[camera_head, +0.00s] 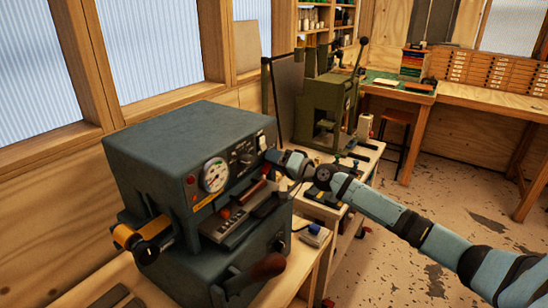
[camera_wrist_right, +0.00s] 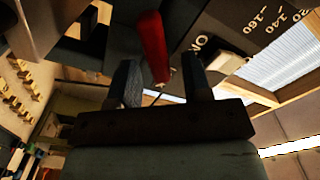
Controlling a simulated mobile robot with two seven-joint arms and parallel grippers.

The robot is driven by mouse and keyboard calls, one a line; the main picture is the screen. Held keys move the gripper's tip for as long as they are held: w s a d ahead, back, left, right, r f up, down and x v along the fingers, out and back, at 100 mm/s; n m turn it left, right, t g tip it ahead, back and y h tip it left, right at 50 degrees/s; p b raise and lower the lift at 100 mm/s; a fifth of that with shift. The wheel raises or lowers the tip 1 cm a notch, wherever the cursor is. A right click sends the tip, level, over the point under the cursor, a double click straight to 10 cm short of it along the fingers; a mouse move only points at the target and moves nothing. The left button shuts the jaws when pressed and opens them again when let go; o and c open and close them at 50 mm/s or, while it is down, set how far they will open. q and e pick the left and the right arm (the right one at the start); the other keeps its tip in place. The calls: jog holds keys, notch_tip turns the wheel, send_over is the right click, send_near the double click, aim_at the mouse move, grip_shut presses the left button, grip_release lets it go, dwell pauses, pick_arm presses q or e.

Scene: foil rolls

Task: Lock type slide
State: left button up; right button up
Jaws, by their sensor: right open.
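The dark grey-green machine (camera_head: 190,140) has a round gauge (camera_head: 215,174) and, low on its front, a slide holding metal type (camera_head: 228,228). A small red knob (camera_head: 225,214) shows at the slide, with a dark red bar (camera_head: 250,192) beside it. My right gripper (camera_head: 268,160) is at the right end of the machine's front. In the right wrist view my right gripper (camera_wrist_right: 160,78) is open, and a red lever (camera_wrist_right: 153,45) shows between and beyond its fingers. I cannot tell whether they touch it. My left gripper is not in view.
An orange roll (camera_head: 145,238) sticks out at the machine's left side, and a brown-handled lever (camera_head: 262,272) juts out low in front. A green press (camera_head: 325,105) stands behind. My right forearm crosses above the wooden bench. The floor to the right is open.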

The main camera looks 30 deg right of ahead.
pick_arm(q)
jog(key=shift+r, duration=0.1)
pick_arm(e)
jog(key=shift+w+a, duration=0.1)
jog(key=shift+w, duration=0.15)
grip_shut()
pick_arm(q)
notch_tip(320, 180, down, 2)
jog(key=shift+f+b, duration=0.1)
jog(key=shift+b, duration=1.15)
pick_arm(e)
jog(key=shift+f+n, duration=0.25)
jog(key=shift+n, duration=0.45)
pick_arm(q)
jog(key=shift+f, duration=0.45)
pick_arm(e)
jog(key=shift+r+n, duration=0.25)
jog(key=shift+n, duration=0.05)
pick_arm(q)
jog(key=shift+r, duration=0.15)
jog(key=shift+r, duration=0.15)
pick_arm(e)
grip_release()
